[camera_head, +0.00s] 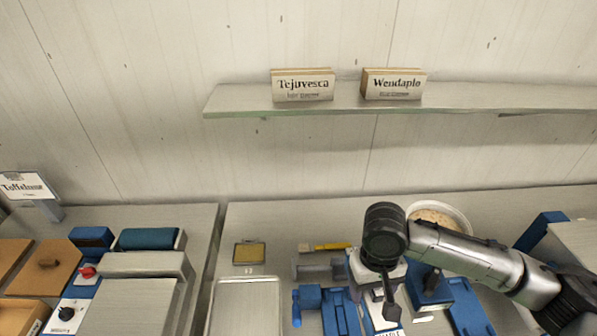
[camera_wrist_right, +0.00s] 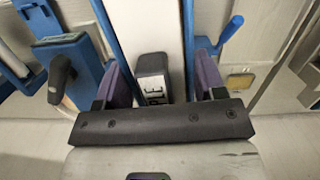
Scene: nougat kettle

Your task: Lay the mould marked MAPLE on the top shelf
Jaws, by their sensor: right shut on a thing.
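My right gripper (camera_head: 390,300) reaches down over the crowded bench at the lower right of the head view. My left gripper is not in view.
Two name blocks, Tejuvesca (camera_head: 302,86) and Wendaplo (camera_head: 393,85), stand on the shelf; there is free room beyond Wendaplo. Blue fixtures (camera_head: 465,305) and a round bowl (camera_head: 440,214) crowd my right arm. A grey tray (camera_head: 246,308) lies to the left.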

